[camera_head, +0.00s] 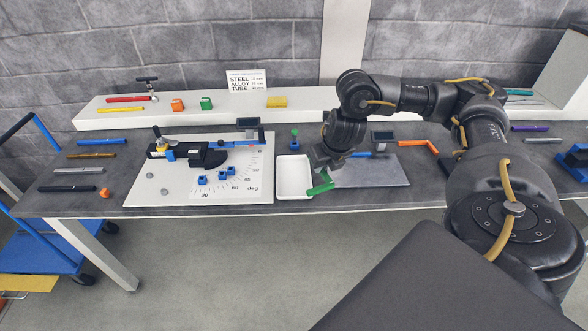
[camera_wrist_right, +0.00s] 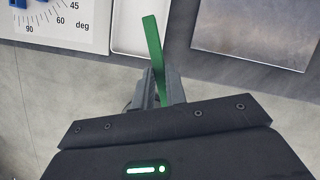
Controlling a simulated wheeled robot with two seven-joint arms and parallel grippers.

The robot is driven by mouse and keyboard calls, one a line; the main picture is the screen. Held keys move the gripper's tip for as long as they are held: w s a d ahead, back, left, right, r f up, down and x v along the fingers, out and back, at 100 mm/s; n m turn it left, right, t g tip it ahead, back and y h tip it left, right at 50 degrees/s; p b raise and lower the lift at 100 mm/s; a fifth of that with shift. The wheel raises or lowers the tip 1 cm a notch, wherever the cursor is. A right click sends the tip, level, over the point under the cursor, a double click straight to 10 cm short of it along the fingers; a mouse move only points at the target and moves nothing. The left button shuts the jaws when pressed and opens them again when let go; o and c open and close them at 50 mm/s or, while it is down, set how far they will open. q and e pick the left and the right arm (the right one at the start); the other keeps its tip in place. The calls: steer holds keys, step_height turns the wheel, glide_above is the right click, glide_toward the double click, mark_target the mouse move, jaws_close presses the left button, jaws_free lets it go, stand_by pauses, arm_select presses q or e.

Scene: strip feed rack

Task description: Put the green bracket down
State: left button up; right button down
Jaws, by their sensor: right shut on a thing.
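The green bracket (camera_head: 320,188) is held by my right gripper (camera_head: 328,170) beside the right edge of the white tray in the head view. In the right wrist view the green bracket (camera_wrist_right: 153,50) stands up between the fingers of my right gripper (camera_wrist_right: 158,88), which are shut on it. Its upper end overlaps the boundary between the white tray (camera_wrist_right: 126,40) and the dark table. I cannot tell whether the bracket touches the table or tray. My left gripper does not show.
A grey metal plate (camera_head: 385,176) lies right of the tray (camera_head: 292,194). A white board (camera_head: 150,200) with a bending tool and angle scale lies left. An orange bracket (camera_head: 420,144) and several coloured strips lie on the dark table (camera_head: 240,209). The front table edge is close.

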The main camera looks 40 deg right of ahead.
steer(key=b, duration=0.3)
glide_toward(293, 173)
steer(key=shift+b+x, duration=0.9)
steer(key=shift+b, duration=0.05)
steer(key=shift+w+d+f, duration=0.15)
steer(key=shift+w, duration=0.45)
steer(key=shift+f+b, duration=0.3)
step_height(293, 173, down, 2)
steer(key=shift+w+f+b, duration=0.1)
steer(key=shift+f+b, duration=0.05)
steer(key=shift+b, duration=0.3)
steer(key=shift+w+f, duration=0.1)
steer(key=shift+f, duration=0.35)
steer(key=shift+r, duration=0.1)
